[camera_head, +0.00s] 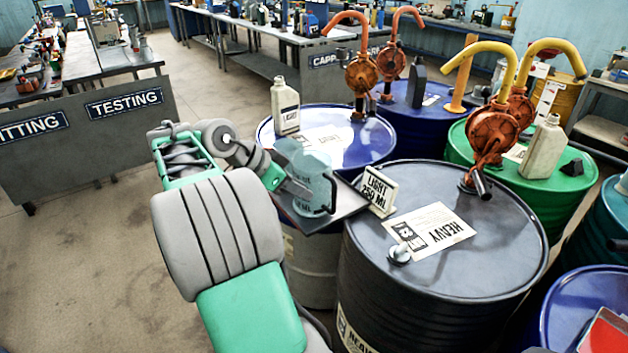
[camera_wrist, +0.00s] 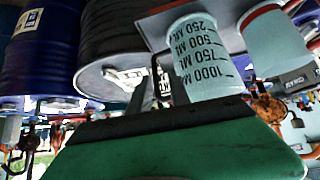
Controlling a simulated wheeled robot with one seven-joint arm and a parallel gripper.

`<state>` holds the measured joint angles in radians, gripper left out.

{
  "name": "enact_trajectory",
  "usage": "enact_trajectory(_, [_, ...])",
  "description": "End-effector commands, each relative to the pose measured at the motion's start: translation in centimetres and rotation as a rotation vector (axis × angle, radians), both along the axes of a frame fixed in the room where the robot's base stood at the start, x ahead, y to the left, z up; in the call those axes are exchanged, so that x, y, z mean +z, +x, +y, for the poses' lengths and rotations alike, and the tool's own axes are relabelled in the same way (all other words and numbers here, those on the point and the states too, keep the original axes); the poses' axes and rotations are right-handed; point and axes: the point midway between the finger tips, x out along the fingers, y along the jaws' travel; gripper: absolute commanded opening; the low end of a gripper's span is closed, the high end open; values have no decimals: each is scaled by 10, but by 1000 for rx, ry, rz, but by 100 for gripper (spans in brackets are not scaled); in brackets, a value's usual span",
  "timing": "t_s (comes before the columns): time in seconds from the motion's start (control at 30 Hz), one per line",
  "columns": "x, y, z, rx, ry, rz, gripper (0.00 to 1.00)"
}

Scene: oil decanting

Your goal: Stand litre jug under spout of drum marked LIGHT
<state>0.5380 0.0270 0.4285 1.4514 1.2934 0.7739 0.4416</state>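A pale teal, see-through jug (camera_head: 318,187) stands at the dark tray's edge beside my arm's end. In the wrist view a jug (camera_wrist: 203,55) with marks from 250 to 1000 ML appears close up, upside down. My gripper (camera_wrist: 158,85) shows as dark fingers just left of this jug; whether they grip it is unclear. In the head view my gripper is mostly hidden by the jug and wrist. A card reading LIGHT 250 ML (camera_head: 378,191) stands right of the jug. The drums' red pumps have curved pipes; no drum label reading LIGHT is legible.
A dark drum (camera_head: 490,262) labelled HEAVY stands right of the tray (camera_head: 345,200). A blue drum (camera_head: 372,147) with a white bottle (camera_head: 285,106) is behind, and a green drum (camera_head: 590,172) is at right. A second red-rimmed vessel (camera_wrist: 268,42) shows in the wrist view. Left floor is clear.

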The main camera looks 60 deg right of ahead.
Motion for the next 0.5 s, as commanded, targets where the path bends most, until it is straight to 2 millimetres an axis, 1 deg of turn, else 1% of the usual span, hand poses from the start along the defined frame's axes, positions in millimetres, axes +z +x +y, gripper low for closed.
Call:
enact_trajectory(0.03, [1,-10,-6,-62,-21,-1,23])
enact_trajectory(0.1, [-1,-19,-12,-101,-35,-3,23])
enact_trajectory(0.33, [-23,-35,-29,-99,-35,-3,23])
enact_trajectory(0.5, [-43,-48,-46,-96,-36,-4,23])
